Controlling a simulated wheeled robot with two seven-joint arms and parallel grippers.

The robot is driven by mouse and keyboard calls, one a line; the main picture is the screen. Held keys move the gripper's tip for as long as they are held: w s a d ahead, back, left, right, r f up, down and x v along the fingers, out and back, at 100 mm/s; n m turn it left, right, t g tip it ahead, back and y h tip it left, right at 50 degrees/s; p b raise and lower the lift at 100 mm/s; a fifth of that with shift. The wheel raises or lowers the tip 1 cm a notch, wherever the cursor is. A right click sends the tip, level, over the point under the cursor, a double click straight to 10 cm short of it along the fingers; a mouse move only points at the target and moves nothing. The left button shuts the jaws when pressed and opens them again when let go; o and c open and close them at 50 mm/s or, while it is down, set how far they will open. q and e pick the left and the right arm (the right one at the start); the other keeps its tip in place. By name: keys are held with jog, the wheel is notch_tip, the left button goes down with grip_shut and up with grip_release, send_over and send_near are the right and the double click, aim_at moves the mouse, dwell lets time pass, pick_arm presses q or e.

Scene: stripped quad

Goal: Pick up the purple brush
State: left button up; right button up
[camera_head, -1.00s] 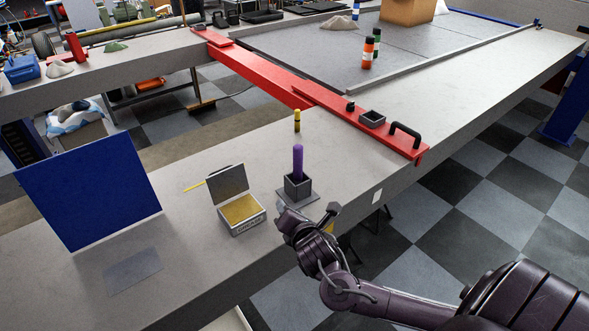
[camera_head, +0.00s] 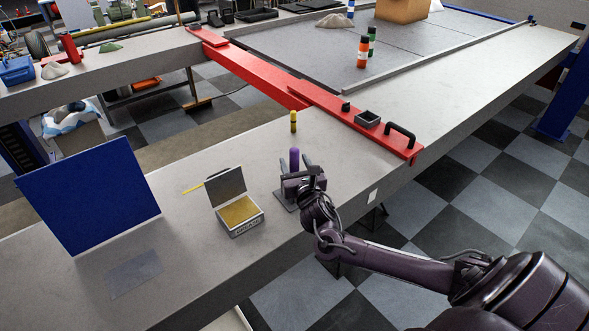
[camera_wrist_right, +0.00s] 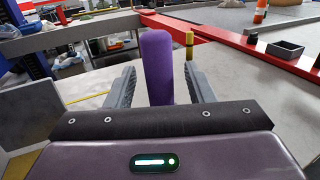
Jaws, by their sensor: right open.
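The purple brush (camera_head: 294,158) stands upright on the grey bench, in its dark square holder, which my right gripper now mostly hides in the head view. My right gripper (camera_head: 295,163) is at the brush, with its fingers on either side of it. In the right wrist view the purple brush (camera_wrist_right: 157,66) rises between the two open grey fingers (camera_wrist_right: 157,85), with a gap on each side. The brush's lower end is hidden behind the gripper body. My left gripper is not in view.
An open box with a yellow pad (camera_head: 240,211) sits left of the brush. A blue panel (camera_head: 88,188) stands farther left. A yellow-topped post (camera_head: 293,122) stands behind the brush. A red beam (camera_head: 340,115) with a black handle (camera_head: 400,137) lies beyond.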

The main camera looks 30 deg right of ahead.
jog(key=shift+w+d+f, duration=0.1)
jog(key=shift+w, duration=0.35)
jog(key=shift+c, duration=0.2)
jog(key=c, duration=1)
jog(key=shift+r, duration=0.2)
